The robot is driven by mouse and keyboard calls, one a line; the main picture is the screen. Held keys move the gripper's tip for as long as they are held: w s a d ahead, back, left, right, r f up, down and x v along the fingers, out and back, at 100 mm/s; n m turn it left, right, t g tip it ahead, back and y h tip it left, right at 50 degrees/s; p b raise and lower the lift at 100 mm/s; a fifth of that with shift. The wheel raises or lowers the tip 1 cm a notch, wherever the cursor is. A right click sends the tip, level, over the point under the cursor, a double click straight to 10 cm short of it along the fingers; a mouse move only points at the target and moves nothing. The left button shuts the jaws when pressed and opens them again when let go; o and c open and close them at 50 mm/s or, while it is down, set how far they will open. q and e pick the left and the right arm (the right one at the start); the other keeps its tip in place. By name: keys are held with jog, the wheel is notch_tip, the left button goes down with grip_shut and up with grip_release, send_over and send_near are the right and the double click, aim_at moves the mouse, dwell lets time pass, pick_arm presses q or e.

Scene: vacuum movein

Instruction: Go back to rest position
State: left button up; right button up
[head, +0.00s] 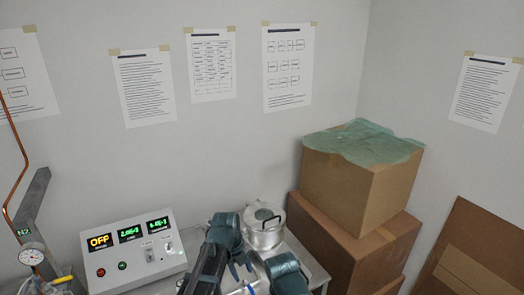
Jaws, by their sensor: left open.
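My left arm rises from the bottom edge in the middle of the head view, dark with teal joint covers. My left gripper (243,271) is low in the picture, in front of a round metal vessel (262,232) with a lid and handle. Its jaws are open and I see nothing held between them. The arm's own links partly hide the gripper and the bench below. I cannot tell whether it touches the vessel. My right gripper is not in view.
A control box (134,252) with an orange OFF display stands left of the arm. A pressure gauge (32,257) and copper pipe (14,150) are at far left. Stacked cardboard boxes (350,196), topped by green sheeting (364,143), stand right. Papers hang on the wall.

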pick_arm(q)
jog(key=s+f+n+y+b, duration=0.1)
jog(key=s+f+n+b, duration=0.4)
jog(key=s+n, duration=0.3)
jog(key=s+d+f+n+g+y+b, duration=0.1)
jog(key=s+f+n+b, duration=0.5)
jog(key=n, duration=1)
jog(key=shift+s+d+f+y, duration=0.2)
jog(key=shift+s+f+y, duration=0.4)
jog(key=shift+s, duration=0.65)
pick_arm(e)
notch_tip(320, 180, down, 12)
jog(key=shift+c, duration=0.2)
